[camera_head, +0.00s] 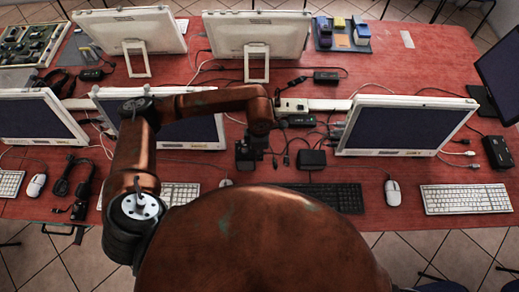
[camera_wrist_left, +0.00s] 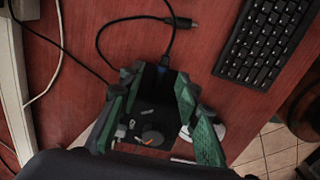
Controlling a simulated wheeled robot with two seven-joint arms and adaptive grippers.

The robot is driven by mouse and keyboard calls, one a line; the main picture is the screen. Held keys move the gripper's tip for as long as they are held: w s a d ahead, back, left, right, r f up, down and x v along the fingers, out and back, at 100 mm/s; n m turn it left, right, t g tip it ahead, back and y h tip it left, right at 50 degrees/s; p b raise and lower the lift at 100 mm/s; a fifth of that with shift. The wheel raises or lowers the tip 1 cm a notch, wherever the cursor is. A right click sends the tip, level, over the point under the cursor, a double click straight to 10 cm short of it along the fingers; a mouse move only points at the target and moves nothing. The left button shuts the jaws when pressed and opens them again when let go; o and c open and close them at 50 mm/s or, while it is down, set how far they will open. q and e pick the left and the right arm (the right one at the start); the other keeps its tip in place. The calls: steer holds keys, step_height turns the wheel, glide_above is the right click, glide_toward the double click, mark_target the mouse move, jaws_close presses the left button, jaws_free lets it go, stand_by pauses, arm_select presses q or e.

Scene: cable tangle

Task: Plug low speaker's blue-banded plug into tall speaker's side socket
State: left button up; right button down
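My left gripper (camera_head: 250,157) is low over the red table, left of centre in the head view. In the wrist view its green-padded fingers (camera_wrist_left: 160,105) stand wide apart. Between them is a dark box (camera_wrist_left: 150,128) with small grey marks; I cannot tell whether they touch it. A blue-banded cable end (camera_wrist_left: 162,68) is at the box's far edge, and a dark plug (camera_wrist_left: 183,22) lies beyond it. Another black box (camera_head: 311,159) lies right of the gripper. I cannot tell which boxes are the low and tall speakers, and no side socket is clear. My right gripper is out of view.
A black keyboard (camera_head: 335,197) is near the front edge and also shows in the wrist view (camera_wrist_left: 265,42). White monitors, such as one at right (camera_head: 400,128), crowd the table. A white mouse (camera_head: 393,192) and loose cables lie around. A black block (camera_head: 496,151) is at far right.

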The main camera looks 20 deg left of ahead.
arm_select(q)
step_height(320, 180, up, 12)
steer(key=shift+s, duration=0.15)
stand_by(0.3)
